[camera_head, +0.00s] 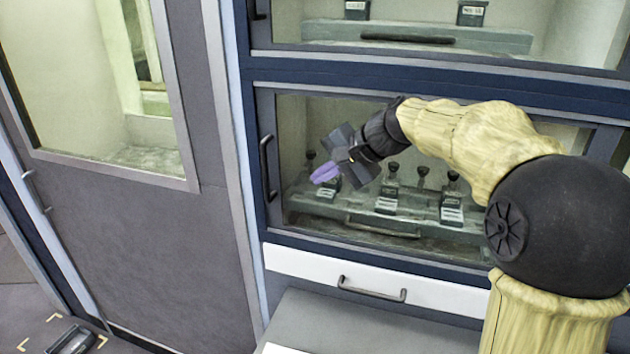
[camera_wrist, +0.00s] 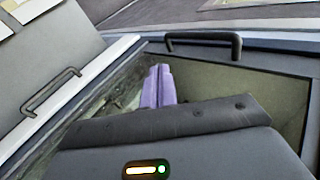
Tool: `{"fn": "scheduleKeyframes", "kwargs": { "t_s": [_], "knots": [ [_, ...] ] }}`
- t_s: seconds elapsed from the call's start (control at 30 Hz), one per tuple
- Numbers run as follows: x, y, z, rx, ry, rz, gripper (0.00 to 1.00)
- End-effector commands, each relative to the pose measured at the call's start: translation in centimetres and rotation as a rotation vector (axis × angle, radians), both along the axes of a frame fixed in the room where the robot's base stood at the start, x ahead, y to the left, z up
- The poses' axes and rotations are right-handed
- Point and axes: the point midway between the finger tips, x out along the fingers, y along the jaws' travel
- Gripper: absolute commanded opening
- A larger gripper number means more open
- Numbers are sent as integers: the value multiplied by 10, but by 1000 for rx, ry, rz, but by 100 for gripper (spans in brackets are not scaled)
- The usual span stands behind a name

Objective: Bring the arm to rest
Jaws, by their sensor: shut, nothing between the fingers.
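My arm reaches from the right side of the head view across the front of the lower glazed compartment. My gripper (camera_head: 325,174) has purple fingers and points to the lower left, in front of the glass. In the wrist view the purple fingers (camera_wrist: 158,87) lie side by side with no gap, shut and empty. The compartment's window (camera_head: 440,175) fills the area behind the gripper. The wrist view also shows part of this window (camera_wrist: 270,95) and its dark handle (camera_wrist: 204,41). I cannot tell how far the fingertips are from the glass.
Behind the glass stand several dark units with knobs (camera_head: 387,200). A dark door handle (camera_head: 267,168) is left of my gripper. A white drawer (camera_head: 310,263) with a handle (camera_head: 371,290) and a grey surface (camera_head: 330,325) are below. A grey door (camera_head: 130,225) stands left.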

Motion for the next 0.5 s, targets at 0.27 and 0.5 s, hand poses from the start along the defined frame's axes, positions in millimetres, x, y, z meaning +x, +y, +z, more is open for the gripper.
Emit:
{"fn": "scheduleKeyframes", "kwargs": {
  "t_s": [0.27, 0.5],
  "knots": [
    [-2, 0, -4, -12, 1, 1, 0],
    [-28, -28, -66, -201, 18, -3, 0]
  ]
}}
